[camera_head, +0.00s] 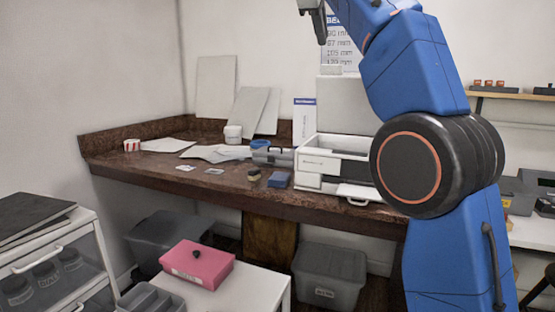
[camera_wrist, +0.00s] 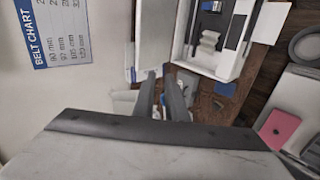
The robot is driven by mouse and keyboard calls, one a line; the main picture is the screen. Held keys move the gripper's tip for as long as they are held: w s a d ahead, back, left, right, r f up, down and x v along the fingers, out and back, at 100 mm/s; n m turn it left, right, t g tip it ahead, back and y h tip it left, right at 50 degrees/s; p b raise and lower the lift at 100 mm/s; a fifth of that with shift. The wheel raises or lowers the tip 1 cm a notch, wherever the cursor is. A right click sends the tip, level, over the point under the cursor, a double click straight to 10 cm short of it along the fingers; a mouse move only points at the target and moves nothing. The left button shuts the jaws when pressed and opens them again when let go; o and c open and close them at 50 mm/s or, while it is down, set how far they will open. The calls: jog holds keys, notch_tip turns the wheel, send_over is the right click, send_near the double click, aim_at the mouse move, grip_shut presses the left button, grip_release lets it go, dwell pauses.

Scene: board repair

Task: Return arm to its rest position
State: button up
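My blue arm rises on the right of the head view and bends over to the upper left. My gripper (camera_head: 318,18) is at the top edge of that view, high above the workbench and partly cut off. In the wrist view, the two dark fingers of my gripper (camera_wrist: 160,82) show with a narrow gap between them. I see nothing held between them. The gripper is in free air, apart from the bench and everything on it.
The brown workbench (camera_head: 150,166) runs along the back wall. A pink box (camera_head: 197,265) sits on a white stand in front. A belt chart (camera_wrist: 62,30) hangs on the wall near the gripper.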

jog(key=s+d+f+m+g+y, duration=0.1)
jog(key=s+d+f+m, duration=0.1)
jog(key=s+d+f, duration=0.4)
jog(key=s+d+f+m, duration=0.1)
jog(key=s+d+f, duration=0.2)
jog(key=s+f, duration=0.35)
jog(key=s+d+f+m+g+y, duration=0.1)
jog(key=s+d+f+m, duration=0.2)
jog(key=f, duration=0.6)
jog(key=s+d+f+m, duration=0.1)
jog(key=s+f+m, duration=0.1)
jog(key=s+f, duration=0.6)
jog(key=s+d+f+m+g+y, duration=0.1)
jog(key=s+d+f+m, duration=0.1)
jog(key=s+f, duration=0.7)
jog(key=s+d+f+m+g, duration=0.1)
jog(key=s+f, duration=0.8)
jog(key=f, duration=1.1)
jog(key=shift+d+f+m+y, duration=0.3)
jog(key=shift+d+m, duration=0.3)
jog(key=shift+m, duration=0.4)
jog(key=shift+r, duration=0.1)
